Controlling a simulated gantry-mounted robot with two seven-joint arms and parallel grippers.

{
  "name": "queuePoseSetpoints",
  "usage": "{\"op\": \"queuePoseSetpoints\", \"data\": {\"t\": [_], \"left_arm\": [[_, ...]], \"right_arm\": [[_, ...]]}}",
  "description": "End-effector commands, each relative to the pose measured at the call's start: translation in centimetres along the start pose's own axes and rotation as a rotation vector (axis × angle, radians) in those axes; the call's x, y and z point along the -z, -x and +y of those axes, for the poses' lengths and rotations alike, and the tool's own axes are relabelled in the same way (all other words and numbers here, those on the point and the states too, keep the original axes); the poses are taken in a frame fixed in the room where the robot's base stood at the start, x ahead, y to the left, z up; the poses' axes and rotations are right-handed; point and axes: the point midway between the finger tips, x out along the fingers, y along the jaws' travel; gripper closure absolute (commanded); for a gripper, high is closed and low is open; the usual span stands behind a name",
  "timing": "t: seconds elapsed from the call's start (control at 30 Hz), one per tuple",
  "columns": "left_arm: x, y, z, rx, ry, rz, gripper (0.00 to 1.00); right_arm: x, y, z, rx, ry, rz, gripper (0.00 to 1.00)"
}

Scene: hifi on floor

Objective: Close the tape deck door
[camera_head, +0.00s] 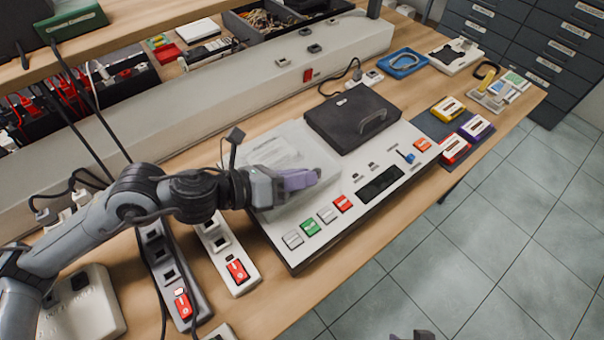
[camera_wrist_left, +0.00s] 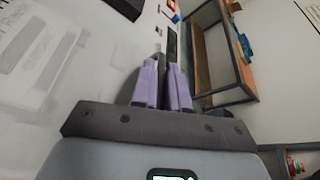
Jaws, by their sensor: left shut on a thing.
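The tape deck (camera_head: 300,258) is a wide pale unit lying on the wooden bench, with a row of coloured buttons and a dark display along its front. A clear, translucent door (camera_head: 290,148) covers its left part; how far it stands open is hard to tell. My left gripper (camera_head: 312,178) is at the door's front edge, above the buttons, its purple fingers closed on what looks like that edge. In the left wrist view the fingers (camera_wrist_left: 166,84) are close together, with a thin dark strip between them. A small dark part (camera_head: 412,335) at the bottom edge may be my right gripper.
A black handled panel (camera_head: 352,118) sits on the deck's right part. Coloured cassettes (camera_head: 455,148) lie to the right on a dark mat. Power strips with red switches (camera_head: 237,270) lie left of the deck. A long grey rail (camera_head: 230,85) runs behind it. Tiled floor lies in front.

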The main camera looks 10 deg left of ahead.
Motion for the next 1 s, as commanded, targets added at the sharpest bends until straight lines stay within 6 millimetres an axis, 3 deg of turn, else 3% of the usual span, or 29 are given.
{"op": "queuePoseSetpoints", "data": {"t": [0.27,0.3,0.33,0.73,1.0], "left_arm": [[0.3,-0.1,0.2,-0.005,0.002,0.006,1.00],[0.3,-0.1,0.2,-0.005,0.002,0.006,0.84],[0.3,-0.1,0.3,-0.005,0.002,0.007,0.80],[0.1,0.6,0.2,-0.005,0.001,0.003,0.79],[0.2,4.0,0.3,-0.010,0.001,0.004,0.79]], "right_arm": [[-0.1,0.0,0.1,-0.004,0.005,-0.001,0.37],[-0.1,0.0,0.2,-0.005,0.006,-0.001,0.37],[-0.1,0.0,0.2,-0.006,0.007,-0.001,0.37],[-0.1,0.1,0.2,-0.008,0.009,-0.001,0.37],[0.1,0.6,0.1,-0.004,0.004,-0.001,0.37]]}}
